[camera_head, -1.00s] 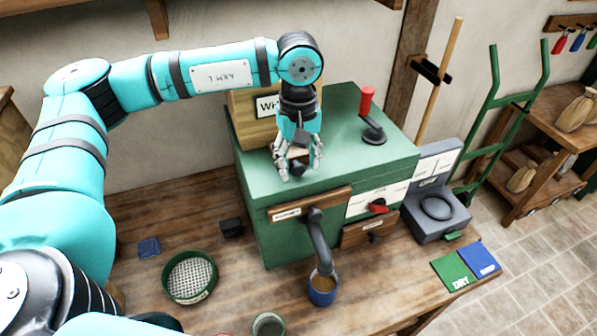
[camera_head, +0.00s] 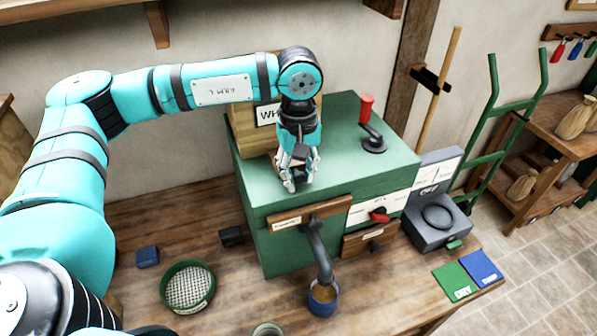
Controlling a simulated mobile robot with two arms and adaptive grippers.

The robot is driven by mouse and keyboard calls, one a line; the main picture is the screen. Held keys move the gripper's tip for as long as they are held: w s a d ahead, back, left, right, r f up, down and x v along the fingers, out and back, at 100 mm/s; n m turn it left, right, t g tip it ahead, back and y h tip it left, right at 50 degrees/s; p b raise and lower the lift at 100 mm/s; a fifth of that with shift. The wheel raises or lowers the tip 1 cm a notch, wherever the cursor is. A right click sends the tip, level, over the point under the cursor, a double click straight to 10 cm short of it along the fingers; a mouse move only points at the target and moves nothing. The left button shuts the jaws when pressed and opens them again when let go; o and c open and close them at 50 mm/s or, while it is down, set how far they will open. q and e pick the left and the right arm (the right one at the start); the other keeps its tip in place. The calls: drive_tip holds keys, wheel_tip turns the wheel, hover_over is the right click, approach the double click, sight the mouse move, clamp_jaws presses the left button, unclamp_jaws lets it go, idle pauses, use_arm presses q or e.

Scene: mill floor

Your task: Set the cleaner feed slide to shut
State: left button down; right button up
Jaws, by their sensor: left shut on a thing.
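The green cleaner box (camera_head: 345,165) stands on the wooden bench. A wooden hopper (camera_head: 245,128) with a partly hidden label starting "WH" stands at the back left of its top. My left gripper (camera_head: 301,182) points down at the box top, just in front of the hopper. It is shut on a small dark knob (camera_head: 300,174), apparently the feed slide's, mostly covered by the fingers. The rest of the slide is hidden behind the gripper, so I cannot tell its position. My right gripper is not in view.
A red-handled crank (camera_head: 368,125) stands on the box top, right of the gripper. A red pointer (camera_head: 380,215), a spout (camera_head: 318,250) and a blue cup (camera_head: 323,298) are at the front. A round sieve (camera_head: 188,287) and a grey scale (camera_head: 437,222) flank the box.

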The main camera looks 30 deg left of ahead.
use_arm(q)
drive_tip(key=shift+w+a+f, duration=0.1)
drive_tip(key=shift+w+a, duration=0.1)
drive_tip(key=w+a+b, duration=0.1)
drive_tip(key=a, duration=0.1)
drive_tip(key=w+a+b, duration=0.1)
drive_tip(key=w+b, duration=0.1)
drive_tip(key=shift+w+a, duration=0.2)
drive_tip(key=shift+a, duration=0.2)
drive_tip(key=shift+s+d+r, duration=0.1)
drive_tip(key=shift+r, duration=0.1)
drive_tip(key=c, duration=1)
unclamp_jaws()
drive_tip(key=shift+c, duration=0.2)
wheel_tip(320, 180, up, 12)
drive_tip(key=shift+d+f, duration=0.15)
drive_tip(key=shift+d, duration=0.05)
